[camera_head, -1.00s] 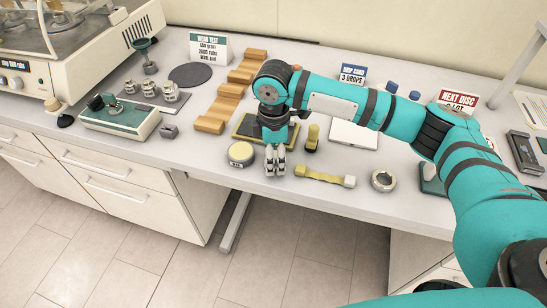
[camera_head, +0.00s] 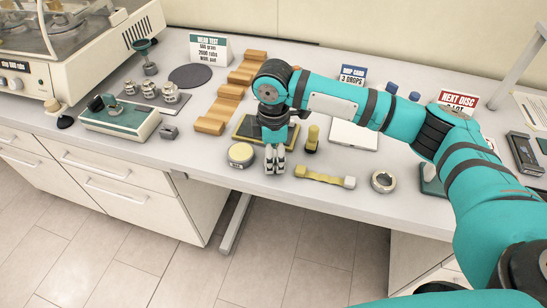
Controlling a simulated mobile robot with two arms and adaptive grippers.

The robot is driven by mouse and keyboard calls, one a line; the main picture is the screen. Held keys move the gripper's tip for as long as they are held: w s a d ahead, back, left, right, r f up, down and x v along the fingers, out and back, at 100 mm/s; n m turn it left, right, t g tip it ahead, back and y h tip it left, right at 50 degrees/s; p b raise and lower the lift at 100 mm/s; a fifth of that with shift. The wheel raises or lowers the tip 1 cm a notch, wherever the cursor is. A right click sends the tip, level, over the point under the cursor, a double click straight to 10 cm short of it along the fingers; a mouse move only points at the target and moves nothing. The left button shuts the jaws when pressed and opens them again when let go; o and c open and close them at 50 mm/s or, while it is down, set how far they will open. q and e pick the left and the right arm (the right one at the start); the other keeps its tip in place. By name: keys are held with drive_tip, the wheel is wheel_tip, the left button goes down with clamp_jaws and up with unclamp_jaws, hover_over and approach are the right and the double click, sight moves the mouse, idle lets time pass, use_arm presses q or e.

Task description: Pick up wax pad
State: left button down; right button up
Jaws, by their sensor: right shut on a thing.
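My right gripper (camera_head: 275,160) points down near the front of the bench, just right of the round yellow-topped tin (camera_head: 240,154) and in front of the dark mat with a yellow border (camera_head: 247,128). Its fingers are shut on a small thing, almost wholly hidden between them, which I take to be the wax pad. I cannot make out its shape, or whether it touches the bench. My left gripper is not in view.
A yellow-handled upright tool (camera_head: 312,140), a yellow bar with blocky ends (camera_head: 325,177) and a metal ring (camera_head: 383,181) stand to the right. Wooden stepped blocks (camera_head: 229,100) lie behind left. A white pad (camera_head: 354,134) lies behind right. The bench's front edge is close.

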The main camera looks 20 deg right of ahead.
drive_tip(key=r, duration=0.1)
drive_tip(key=s+r, duration=0.1)
drive_tip(key=shift+r+b, duration=0.35)
drive_tip(key=s+d+r+b, duration=0.1)
drive_tip(key=s, duration=1.4)
drive_tip(key=shift+r, duration=0.3)
drive_tip(key=o, duration=0.3)
drive_tip(key=shift+c, duration=1.3)
